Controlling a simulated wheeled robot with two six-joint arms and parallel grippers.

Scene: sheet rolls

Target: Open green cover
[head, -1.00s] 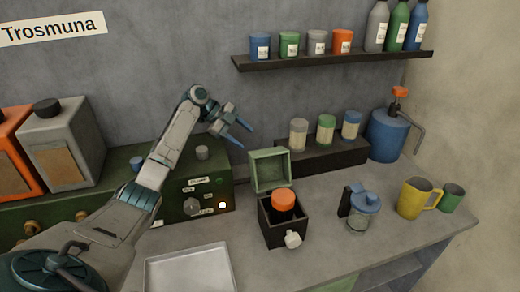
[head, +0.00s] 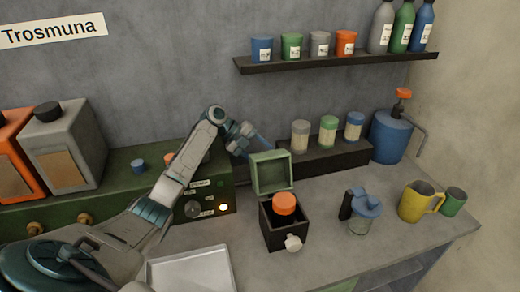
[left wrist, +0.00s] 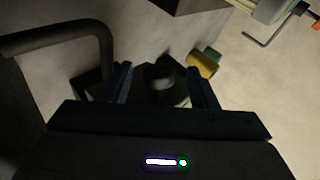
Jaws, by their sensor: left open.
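The green cover (head: 270,173) stands raised, hinged at the back of a small black box (head: 285,233) on the counter. An orange-topped item (head: 284,204) sits inside the box. My left gripper (head: 257,143) is at the upper back edge of the cover, partly hidden behind it; I cannot tell if they touch. In the left wrist view its two fingers (left wrist: 160,72) are apart, with a dark blurred shape between them. My right gripper is not in view.
A green machine (head: 190,205) with knobs stands left of the box. A metal tray (head: 190,270) lies in front. A blue-lidded jar (head: 362,212) and a yellow mug (head: 418,203) stand to the right. A black rack (head: 330,157) with jars is behind.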

